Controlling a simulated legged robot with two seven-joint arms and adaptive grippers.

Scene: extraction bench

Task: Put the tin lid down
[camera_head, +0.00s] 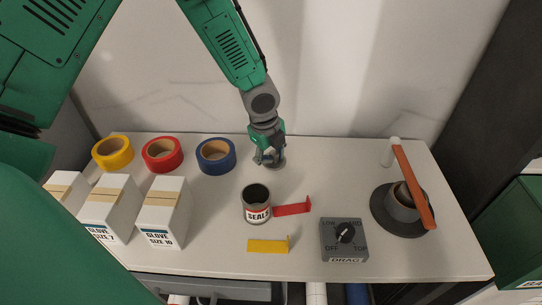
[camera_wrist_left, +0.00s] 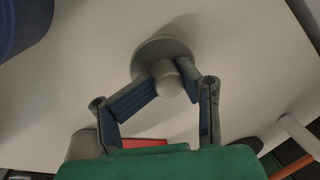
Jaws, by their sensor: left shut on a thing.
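The grey tin lid (camera_head: 277,164) is a flat disc at the back middle of the bench. In the left wrist view the lid (camera_wrist_left: 151,48) shows with its round knob (camera_wrist_left: 168,80) between the fingers. My left gripper (camera_head: 268,155) points down and is shut on the knob; it also shows in the left wrist view (camera_wrist_left: 172,84). The lid is at or very near the bench top; I cannot tell if it touches. The open tin (camera_head: 257,207), labelled "SEAL", stands upright in front of the lid, apart from it. My right gripper is not in view.
Yellow (camera_head: 112,154), red (camera_head: 163,155) and blue (camera_head: 216,156) tape rolls lie left of the lid. Glove boxes (camera_head: 163,212) stand front left. Red (camera_head: 293,208) and yellow (camera_head: 268,246) brackets and a dial box (camera_head: 343,240) are nearby.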

